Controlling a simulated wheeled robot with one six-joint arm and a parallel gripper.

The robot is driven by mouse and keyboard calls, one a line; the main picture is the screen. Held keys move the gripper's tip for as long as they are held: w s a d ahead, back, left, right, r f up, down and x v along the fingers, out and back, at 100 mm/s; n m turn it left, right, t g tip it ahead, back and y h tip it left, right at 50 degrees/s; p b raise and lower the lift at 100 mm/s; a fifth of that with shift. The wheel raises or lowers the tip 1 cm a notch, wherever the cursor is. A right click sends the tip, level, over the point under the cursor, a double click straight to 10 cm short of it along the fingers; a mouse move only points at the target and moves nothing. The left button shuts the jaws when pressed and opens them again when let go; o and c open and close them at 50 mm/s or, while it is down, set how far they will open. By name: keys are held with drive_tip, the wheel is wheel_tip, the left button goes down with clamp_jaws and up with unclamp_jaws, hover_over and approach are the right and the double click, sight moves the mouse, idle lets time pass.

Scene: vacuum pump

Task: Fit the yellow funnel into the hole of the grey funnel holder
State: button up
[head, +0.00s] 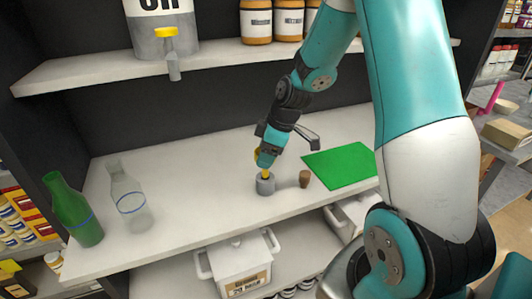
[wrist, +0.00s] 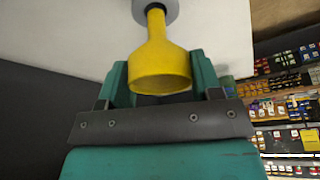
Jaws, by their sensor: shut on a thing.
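The yellow funnel (wrist: 158,68) is between the two teal fingers of my gripper (wrist: 160,82) in the wrist view, its wide mouth toward the camera. Its narrow spout points at the grey funnel holder (wrist: 172,8), which is cut off by the top edge there. In the head view the grey holder (head: 265,184) stands on the white shelf, with my gripper (head: 266,162) right above it. A bit of yellow funnel (head: 265,175) shows at the holder's top. The spout tip meets or overlaps the holder; I cannot tell whether it is inside the hole.
A brown cork (head: 305,179) stands just right of the holder, and a green mat (head: 342,163) lies farther right. A green bottle (head: 76,209) and a clear bottle (head: 130,200) stand at the left. The shelf between bottles and holder is clear. An upper shelf (head: 100,72) overhangs behind.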

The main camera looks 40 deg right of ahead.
drive_tip(key=shift+f, duration=0.15)
drive_tip(key=shift+f+b, duration=0.35)
drive_tip(key=shift+b, duration=0.1)
drive_tip(key=shift+f, duration=0.3)
drive_tip(key=shift+f+b, duration=0.35)
drive_tip(key=shift+b, duration=0.2)
drive_tip(key=shift+f+b, duration=0.95)
drive_tip(key=shift+f, duration=0.2)
idle(0.5)
drive_tip(key=o, duration=1)
drive_tip(key=b+v, duration=0.1)
drive_tip(key=v, duration=1.6)
drive_tip(key=shift+r, duration=0.25)
